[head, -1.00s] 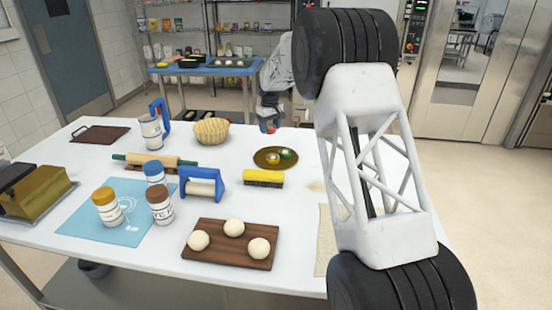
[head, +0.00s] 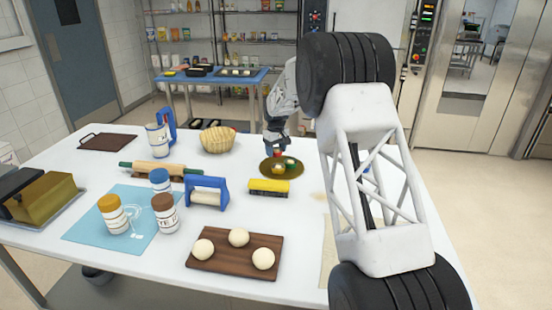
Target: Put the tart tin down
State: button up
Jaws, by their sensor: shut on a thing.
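My gripper (head: 277,147) is small and far off in the head view, pointing down over the round gold-brown plate (head: 267,176). It is shut on a small reddish thing (head: 277,153), which I take to be the tart tin. The reddish thing is over the back part of the plate; I cannot tell whether it touches it. A yellow piece (head: 278,169) and a green piece (head: 290,163) lie on the plate, just in front of the gripper. The fingertips are too small to make out clearly.
A yellow brush (head: 268,187) lies in front of the plate. A wicker basket (head: 218,140) stands to its left. A blue-handled tool (head: 206,191) and a board (head: 228,265) with dough balls are nearer. White table is free right of the plate.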

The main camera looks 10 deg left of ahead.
jog(key=shift+f, duration=1.85)
jog(key=shift+f, duration=0.15)
jog(key=o, duration=0.9)
jog(key=shift+r, duration=6.15)
